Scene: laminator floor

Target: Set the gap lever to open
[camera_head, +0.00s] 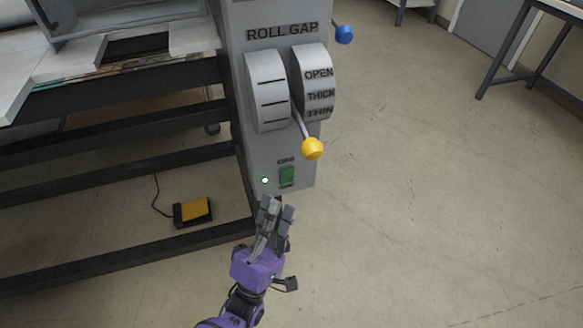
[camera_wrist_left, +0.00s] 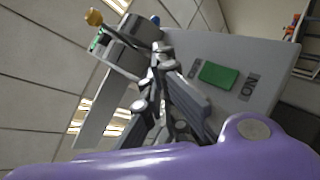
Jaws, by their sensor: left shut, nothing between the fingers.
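The gap lever is a thin metal rod with a yellow ball knob (camera_head: 312,149), on the front of the grey machine panel (camera_head: 241,150) marked ROLL GAP. Its knob hangs low, below the word THIN; OPEN is at the top of the curved scale (camera_head: 318,85). The knob also shows at the upper left of the left wrist view (camera_wrist_left: 93,17). My left gripper (camera_head: 277,206) is shut and empty, below and left of the knob and apart from it, just under the green switch (camera_head: 287,175). The right gripper is not in view.
A blue ball knob (camera_head: 344,34) sticks out at the panel's upper right. A dark-framed table (camera_head: 130,262) stands left of the panel. A yellow foot pedal (camera_head: 195,210) lies on the floor below it.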

